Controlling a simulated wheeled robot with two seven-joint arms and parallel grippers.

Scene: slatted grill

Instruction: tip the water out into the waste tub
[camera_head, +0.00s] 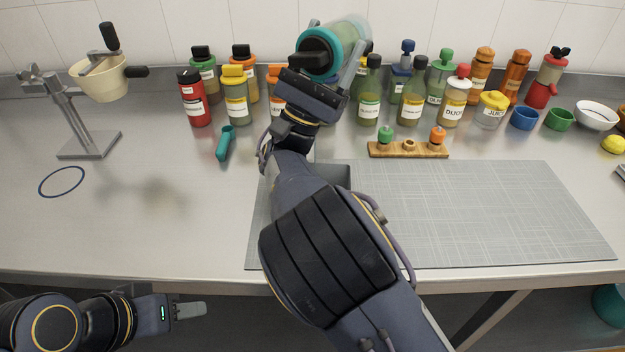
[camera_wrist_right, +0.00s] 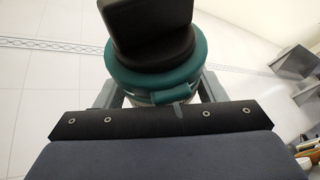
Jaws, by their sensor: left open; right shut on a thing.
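A jar with a teal collar and black cap (camera_head: 318,50), with a pale see-through body, is held up over the back of the counter. My right gripper (camera_head: 325,72) is shut on it. The jar looks tipped on its side, cap end toward the head camera. In the right wrist view the teal collar (camera_wrist_right: 155,72) sits between the fingers, under a black knob. Any water level is unclear. My left gripper (camera_head: 188,310) is open and empty, low in front of the counter. A grey recess (camera_head: 337,175), mostly hidden by my right arm, may be the waste tub; I cannot tell.
Several sauce bottles (camera_head: 411,103) line the back. A wooden rack (camera_head: 408,150) stands before them, and a teal scoop (camera_head: 225,143) lies left of my arm. A stand with a cream pot (camera_head: 100,82) is at left.

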